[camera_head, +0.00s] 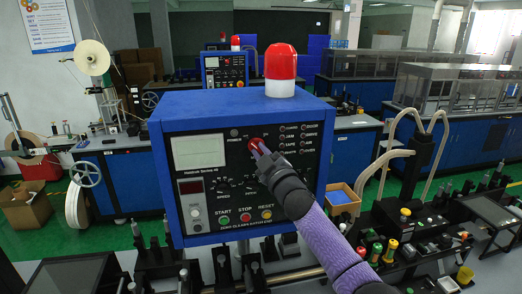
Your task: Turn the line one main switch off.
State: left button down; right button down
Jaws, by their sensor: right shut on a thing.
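The blue control box (237,105) stands in front of me, with a black front panel (205,210) and a red lamp on top. The red main switch (254,142) sits at the upper middle of that panel, partly hidden by my gripper. My right gripper (259,149) reaches it from the lower right on a purple-sleeved arm. It is shut on the red switch. The switch's exact angle is too small and covered to tell. My left gripper is not in view.
The red lamp (281,68) tops the box. Green START (224,220), red STOP (245,217) and yellow RESET (266,214) buttons lie low on the panel, close to my arm. Machine fixtures with coloured knobs (391,246) stand at the lower right.

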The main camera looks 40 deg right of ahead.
dwell(0.3)
jog(key=c, duration=0.7)
grip_release()
jog(key=shift+o, duration=0.2)
jog(key=b+v, duration=0.2)
jog(key=v, duration=0.8)
